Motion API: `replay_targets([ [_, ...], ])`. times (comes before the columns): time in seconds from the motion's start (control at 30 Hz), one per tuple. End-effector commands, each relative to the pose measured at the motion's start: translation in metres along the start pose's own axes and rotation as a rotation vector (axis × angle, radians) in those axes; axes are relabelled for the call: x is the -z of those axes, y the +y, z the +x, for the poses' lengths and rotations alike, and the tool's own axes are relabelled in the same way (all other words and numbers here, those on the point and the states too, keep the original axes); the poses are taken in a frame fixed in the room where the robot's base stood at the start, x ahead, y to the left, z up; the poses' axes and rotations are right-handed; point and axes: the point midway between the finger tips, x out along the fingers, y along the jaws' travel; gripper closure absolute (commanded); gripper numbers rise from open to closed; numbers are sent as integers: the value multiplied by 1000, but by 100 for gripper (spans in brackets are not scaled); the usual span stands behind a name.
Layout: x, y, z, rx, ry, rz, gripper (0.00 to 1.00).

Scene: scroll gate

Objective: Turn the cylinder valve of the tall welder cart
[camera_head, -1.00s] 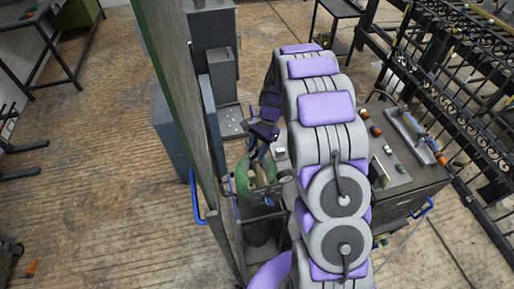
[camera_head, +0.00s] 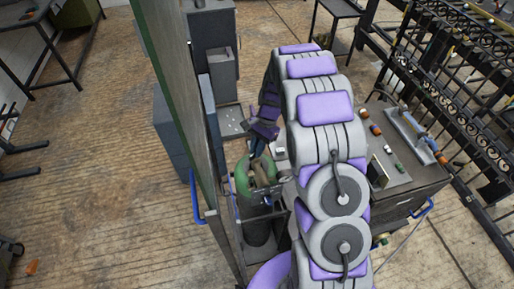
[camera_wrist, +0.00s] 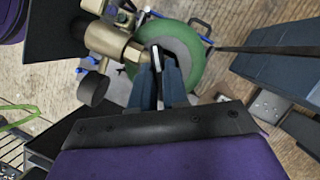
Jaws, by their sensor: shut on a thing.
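The tall welder cart's gas cylinder (camera_head: 243,178) has a green top and a dark lower body, and stands left of my arm in the head view. In the wrist view its green shoulder (camera_wrist: 186,48) lies past my fingertips. A tan-brass regulator (camera_wrist: 112,42) with a dark round knob (camera_wrist: 94,88) sits left of the fingers. My gripper (camera_wrist: 158,62) has its narrow blue-grey fingers at the cylinder's valve (camera_wrist: 152,44), shut on it. The fingers hide much of the valve. In the head view my gripper (camera_head: 259,147) reaches down to the cylinder top.
A tall green-edged panel (camera_head: 172,100) stands close left of the cylinder. A blue handle (camera_head: 197,198) sticks out beside it. A workbench (camera_head: 405,185) with tools is right of my arm, and black iron railings (camera_head: 450,110) stand beyond. The wooden floor at left is open.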

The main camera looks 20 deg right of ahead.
Motion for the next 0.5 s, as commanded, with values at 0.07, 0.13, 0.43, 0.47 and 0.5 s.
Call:
replay_targets([
  [0.07,1,-2,-1,-9,5,-34,100],
  [0.13,1,-3,-1,-24,5,-74,100],
  [0.43,0,-5,-1,-123,7,-313,100],
  [0.47,0,-5,-1,-134,7,-340,100],
  [0.5,0,-5,-2,-149,7,-375,100],
])
